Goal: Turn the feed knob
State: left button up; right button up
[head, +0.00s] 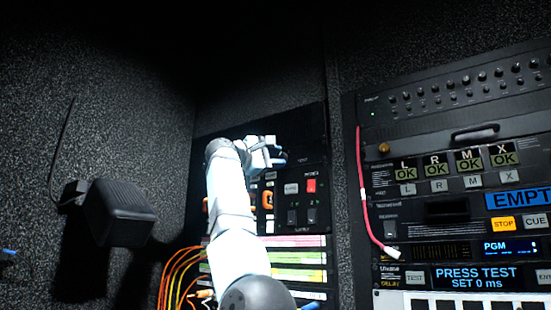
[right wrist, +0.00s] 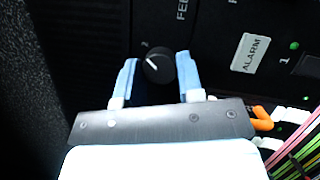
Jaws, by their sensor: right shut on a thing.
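The feed knob (right wrist: 158,65) is a round black knob with a white pointer line. It sits on a black panel beside partly visible lettering that starts "FEE". My right gripper (right wrist: 157,76) has its two light-blue fingers on either side of the knob and is shut on it. In the head view the white right arm reaches up to the dark panel, and its gripper (head: 276,157) is at the panel's upper part. There the gripper hides the knob. My left gripper is not in view.
Near the knob are a white ALARM label (right wrist: 250,52) and a red switch (head: 311,186). Orange cables (head: 178,272) hang beside the arm. A pink cable (head: 366,200) hangs by the right rack. A black box (head: 118,212) juts from the left wall.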

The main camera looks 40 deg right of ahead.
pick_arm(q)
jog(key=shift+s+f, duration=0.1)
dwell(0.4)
pick_arm(e)
jog(key=o, duration=0.9)
pick_arm(q)
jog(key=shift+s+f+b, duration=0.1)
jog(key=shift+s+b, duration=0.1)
jog(key=shift+b, duration=0.2)
pick_arm(e)
jog(key=a, duration=0.4)
jog(key=w+a+f, duration=0.1)
jog(key=a, duration=0.8)
jog(key=shift+w+a+f, duration=0.15)
jog(key=shift+a+f, duration=0.15)
jog(key=shift+f, duration=0.1)
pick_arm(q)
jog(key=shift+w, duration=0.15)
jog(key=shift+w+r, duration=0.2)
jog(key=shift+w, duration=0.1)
